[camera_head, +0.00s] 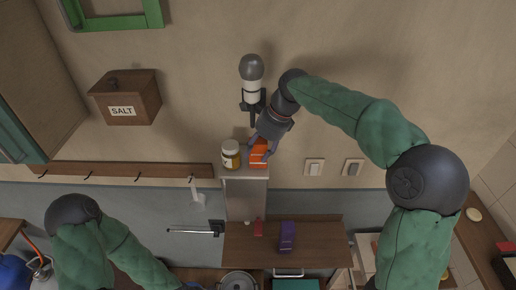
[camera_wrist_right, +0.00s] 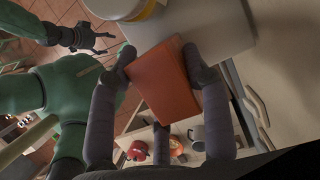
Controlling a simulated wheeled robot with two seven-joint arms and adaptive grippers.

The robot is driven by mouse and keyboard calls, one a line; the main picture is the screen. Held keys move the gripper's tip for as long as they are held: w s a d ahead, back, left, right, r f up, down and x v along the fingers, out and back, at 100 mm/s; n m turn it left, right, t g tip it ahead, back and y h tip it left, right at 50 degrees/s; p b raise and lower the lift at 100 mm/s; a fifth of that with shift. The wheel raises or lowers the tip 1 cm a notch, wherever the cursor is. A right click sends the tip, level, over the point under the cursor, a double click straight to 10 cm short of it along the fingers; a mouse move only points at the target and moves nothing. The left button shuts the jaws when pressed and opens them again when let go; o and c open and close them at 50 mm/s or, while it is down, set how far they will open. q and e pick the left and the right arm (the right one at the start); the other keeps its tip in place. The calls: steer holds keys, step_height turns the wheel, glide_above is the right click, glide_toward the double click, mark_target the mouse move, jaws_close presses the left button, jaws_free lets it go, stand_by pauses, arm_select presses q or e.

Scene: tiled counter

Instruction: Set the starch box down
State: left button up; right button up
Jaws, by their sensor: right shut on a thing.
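The orange starch box (camera_head: 259,153) is gripped between the fingers of my right gripper (camera_head: 262,147). It is at the top of a narrow grey ledge (camera_head: 247,200), just right of a white-lidded jar (camera_head: 231,155). In the right wrist view the box (camera_wrist_right: 163,82) lies between both fingers of the right gripper (camera_wrist_right: 160,65), beside the grey surface (camera_wrist_right: 215,28). I cannot tell whether its underside touches the ledge. My left gripper is outside the head view; it shows small and dark in the right wrist view (camera_wrist_right: 100,41), fingers apart and empty.
A wooden salt box (camera_head: 128,97) and a grey-topped mill (camera_head: 251,80) are on the wall above. A hook rail (camera_head: 130,171) runs left of the ledge. A purple box (camera_head: 287,237) stands on a wooden shelf (camera_head: 325,232) below. Wall switches (camera_head: 314,167) are to the right.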

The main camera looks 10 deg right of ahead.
steer(key=shift+f, duration=0.1)
steer(key=o, duration=1.4)
steer(key=shift+c, duration=0.2)
steer(key=shift+r, duration=0.3)
steer(key=shift+b+v, duration=0.6)
steer(key=shift+v, duration=0.55)
arm_select(q)
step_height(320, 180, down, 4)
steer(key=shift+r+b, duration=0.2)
steer(key=shift+b, duration=1)
arm_select(e)
steer(key=s+d, duration=0.3)
steer(key=d, duration=0.9)
steer(key=shift+a+r, duration=0.1)
steer(key=shift+r, duration=0.05)
